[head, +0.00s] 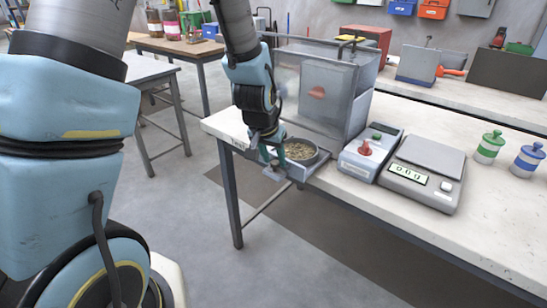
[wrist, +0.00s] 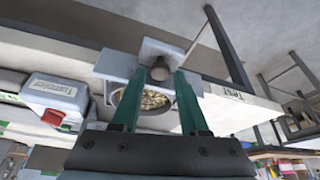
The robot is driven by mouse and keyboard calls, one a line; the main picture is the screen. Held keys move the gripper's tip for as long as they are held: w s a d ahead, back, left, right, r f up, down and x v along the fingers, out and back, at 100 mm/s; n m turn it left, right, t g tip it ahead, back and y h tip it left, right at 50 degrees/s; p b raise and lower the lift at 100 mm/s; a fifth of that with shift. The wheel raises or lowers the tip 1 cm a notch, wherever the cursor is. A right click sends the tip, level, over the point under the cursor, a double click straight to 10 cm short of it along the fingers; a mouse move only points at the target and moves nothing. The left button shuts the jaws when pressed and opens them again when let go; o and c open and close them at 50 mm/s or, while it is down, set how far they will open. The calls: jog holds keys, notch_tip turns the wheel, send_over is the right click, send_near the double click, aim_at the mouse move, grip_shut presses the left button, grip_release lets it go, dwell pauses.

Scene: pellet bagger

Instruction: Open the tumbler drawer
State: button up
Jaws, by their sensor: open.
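The tumbler drawer (head: 318,170) is a grey tray at the front of a clear-walled machine (head: 322,92). It sticks out in front of the machine, and a round dish of pellets (head: 300,152) shows in it. In the wrist view the drawer front (wrist: 120,64) has a dark round knob (wrist: 160,72) on a grey plate. My gripper (head: 268,158) is at the drawer front. In the wrist view its two green fingers (wrist: 160,76) are open, one on each side of the knob. I cannot tell whether they touch it.
A control box (head: 370,152) with a red switch, labelled "Tumbler" in the wrist view, stands right of the drawer. A scale (head: 424,172) and two lidded jars (head: 488,147) stand farther right on the bench. The floor before the bench is clear.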

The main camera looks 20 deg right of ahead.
jog(key=shift+r, duration=0.1)
jog(key=b+v, duration=0.1)
jog(key=v, duration=0.9)
jog(key=shift+r+b, duration=0.3)
jog(key=shift+b, duration=0.1)
jog(key=shift+a, duration=0.1)
jog(key=a+f+n+g+y, duration=0.1)
jog(key=a+f+n+y, duration=0.2)
jog(key=a, duration=2.3)
jog(key=n, duration=0.5)
jog(key=shift+s+a+g, duration=0.3)
jog(key=shift+s+a, duration=0.05)
